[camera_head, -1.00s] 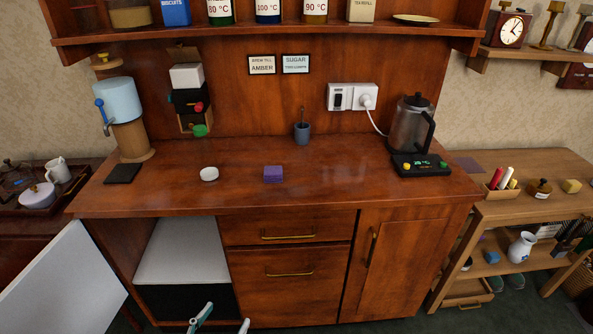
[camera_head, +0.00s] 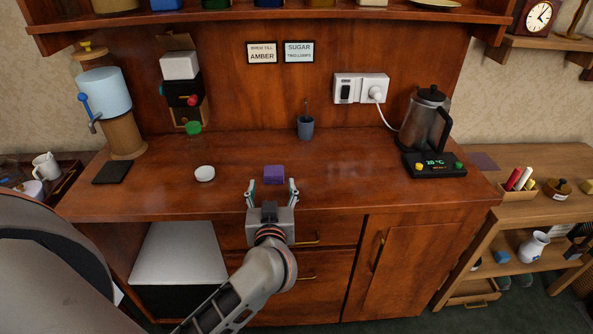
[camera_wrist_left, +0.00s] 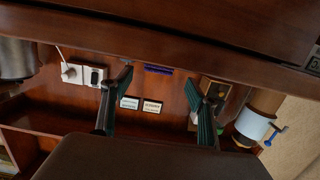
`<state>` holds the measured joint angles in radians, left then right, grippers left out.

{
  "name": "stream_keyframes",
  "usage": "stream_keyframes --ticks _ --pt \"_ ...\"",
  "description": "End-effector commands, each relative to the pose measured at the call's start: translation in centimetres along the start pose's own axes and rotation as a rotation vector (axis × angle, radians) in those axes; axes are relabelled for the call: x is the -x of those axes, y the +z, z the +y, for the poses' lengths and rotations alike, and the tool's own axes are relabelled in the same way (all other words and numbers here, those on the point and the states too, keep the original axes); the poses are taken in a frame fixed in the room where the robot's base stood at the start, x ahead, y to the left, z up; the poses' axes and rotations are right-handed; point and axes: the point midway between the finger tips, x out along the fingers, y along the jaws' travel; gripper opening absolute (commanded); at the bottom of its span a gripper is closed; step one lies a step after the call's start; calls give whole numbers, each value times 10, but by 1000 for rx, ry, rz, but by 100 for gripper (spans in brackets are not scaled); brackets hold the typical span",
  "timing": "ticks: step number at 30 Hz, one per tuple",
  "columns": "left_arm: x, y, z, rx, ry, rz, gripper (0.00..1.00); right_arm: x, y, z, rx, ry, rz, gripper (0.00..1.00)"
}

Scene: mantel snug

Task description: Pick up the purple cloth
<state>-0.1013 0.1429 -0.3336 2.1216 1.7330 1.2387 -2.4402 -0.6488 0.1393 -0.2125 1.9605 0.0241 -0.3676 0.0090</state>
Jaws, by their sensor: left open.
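The purple cloth (camera_head: 274,174) is a small folded block lying on the wooden counter (camera_head: 340,190), near its front edge. My left gripper (camera_head: 271,188) is open, its two fingers pointing toward the cloth from the front edge of the counter. In the head view the fingertips appear to either side of the cloth's near side, apart from it. In the left wrist view the cloth shows as a thin purple strip (camera_wrist_left: 158,70) between the open fingers (camera_wrist_left: 158,82), mostly hidden by the counter's edge. My right gripper is not in view.
A white round dish (camera_head: 205,173) lies left of the cloth. A small blue cup (camera_head: 305,128) stands behind it. The counter right of the cloth is clear.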

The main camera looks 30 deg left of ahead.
Motion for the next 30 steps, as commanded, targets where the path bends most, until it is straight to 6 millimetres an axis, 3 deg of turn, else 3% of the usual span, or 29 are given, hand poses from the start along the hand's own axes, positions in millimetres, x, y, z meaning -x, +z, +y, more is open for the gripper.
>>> stream_keyframes --ticks 11,21,29,30 --pt "-34 5 1 -6 -1 -14 59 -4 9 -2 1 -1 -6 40" --pt "-76 7 3 -6 -1 -13 59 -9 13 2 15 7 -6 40" --pt "-78 5 3 -5 0 -12 59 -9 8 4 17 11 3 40" --pt "-78 5 3 -5 0 -12 54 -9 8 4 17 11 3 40"
